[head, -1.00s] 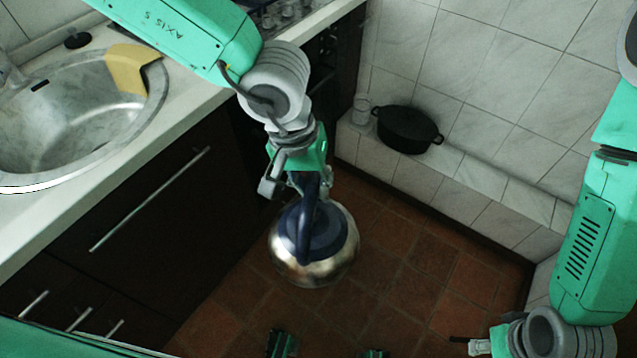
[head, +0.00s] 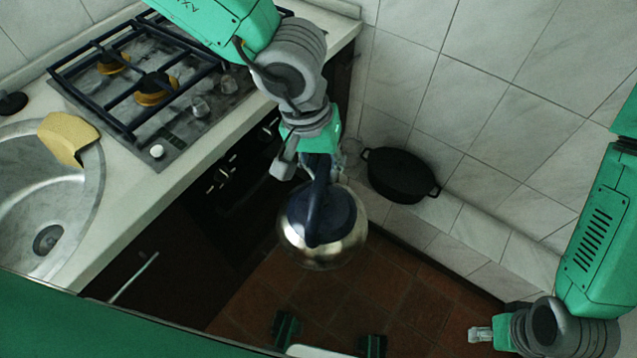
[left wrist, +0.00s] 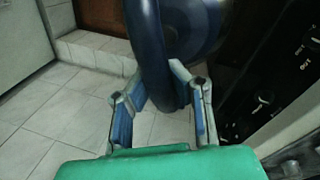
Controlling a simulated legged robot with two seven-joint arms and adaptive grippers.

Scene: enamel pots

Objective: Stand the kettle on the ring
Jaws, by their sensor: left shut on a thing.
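The steel kettle (head: 335,250) with a dark blue lid and handle hangs from my left gripper (head: 308,160) in front of the counter, over the floor. The left gripper is shut on the kettle's handle, which also shows between its fingers in the left wrist view (left wrist: 152,50). The gas hob (head: 195,125) is at upper left, with a dark grate and brass-coloured burner rings; the nearer ring (head: 155,90) and a farther one (head: 113,63) show. The kettle is right of the hob, apart from it. My right gripper (head: 480,334) is at lower right, small in view, away from the kettle.
A sink (head: 85,205) with a yellow cloth (head: 66,137) on its rim lies left of the hob. A black pot (head: 400,175) stands on a tiled ledge by the wall. The oven front lies between kettle and hob.

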